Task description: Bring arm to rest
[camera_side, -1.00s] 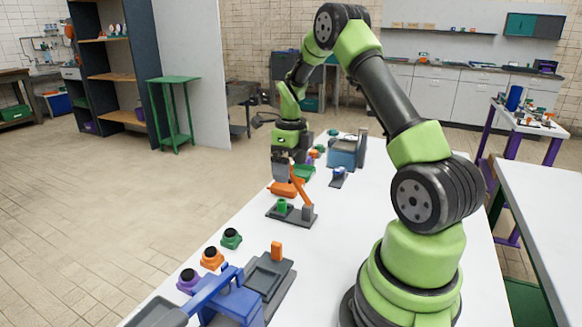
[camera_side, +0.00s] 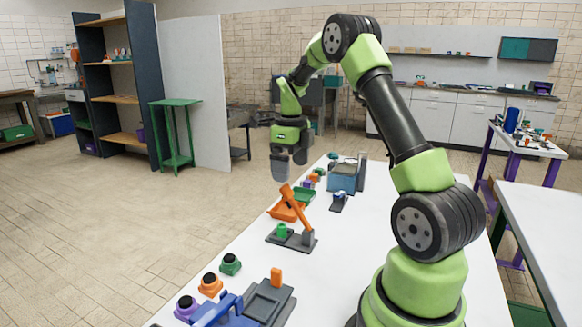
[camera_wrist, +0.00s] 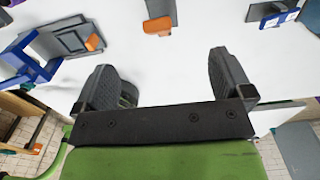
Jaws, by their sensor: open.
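My gripper (camera_side: 289,167) hangs above the far-left edge of the white table in the side view, with its fingers pointing down. In the wrist view my gripper (camera_wrist: 166,75) has its two dark fingers wide apart, with nothing between them. In the side view it is apart from the toggle clamp below it, which has an orange lever (camera_side: 295,207) tilted up to the left and a green part (camera_side: 282,230) on a dark base.
A second white table (camera_side: 545,215) stands right. The table's middle is clear.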

